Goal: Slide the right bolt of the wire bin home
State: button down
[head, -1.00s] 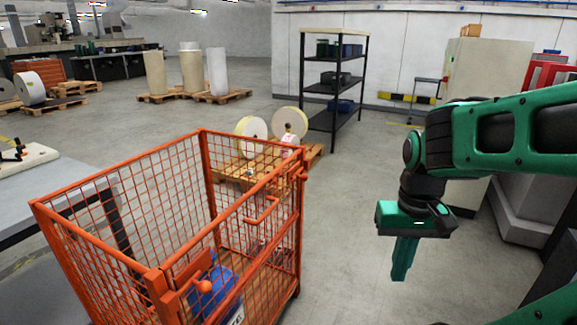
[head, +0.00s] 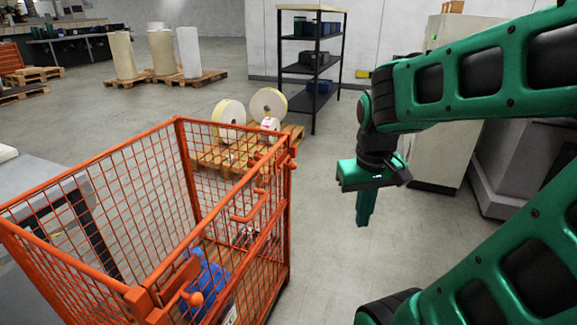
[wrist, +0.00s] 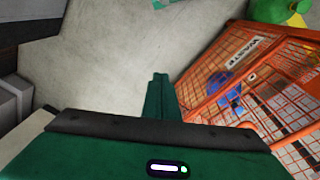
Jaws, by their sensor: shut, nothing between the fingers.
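The orange wire bin (head: 185,240) stands left of my gripper in the head view. Its right bolt (head: 291,164), with a round knob, is at the far right top corner; how far it is slid is too small to tell. Another bolt (head: 195,298) with a round knob is at the near corner. My gripper (head: 364,222) points down, shut and empty, right of the bin and apart from it. In the wrist view the shut fingers (wrist: 160,76) are over bare floor, with the bin (wrist: 260,95) to the right; neither bolt is clear there.
A bent orange handle (head: 255,207) sits on the bin's right side. Blue items (head: 208,280) lie inside the bin. A pallet (head: 225,158) with label rolls stands behind it, and a black shelf rack (head: 313,65) farther back. Floor between bin and gripper is clear.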

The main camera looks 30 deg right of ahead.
aim_at(289, 165)
jog(key=w+n+t+h, duration=0.1)
jog(key=w+n+t, duration=0.4)
jog(key=w, duration=2.8)
jog(key=n, duration=0.4)
jog(key=shift+w+a+r+h, duration=0.3)
jog(key=shift+a+r, duration=0.05)
jog(key=shift+a, duration=0.05)
jog(key=w+d+f, duration=0.6)
jog(key=f, duration=0.3)
jog(key=shift+w, duration=0.4)
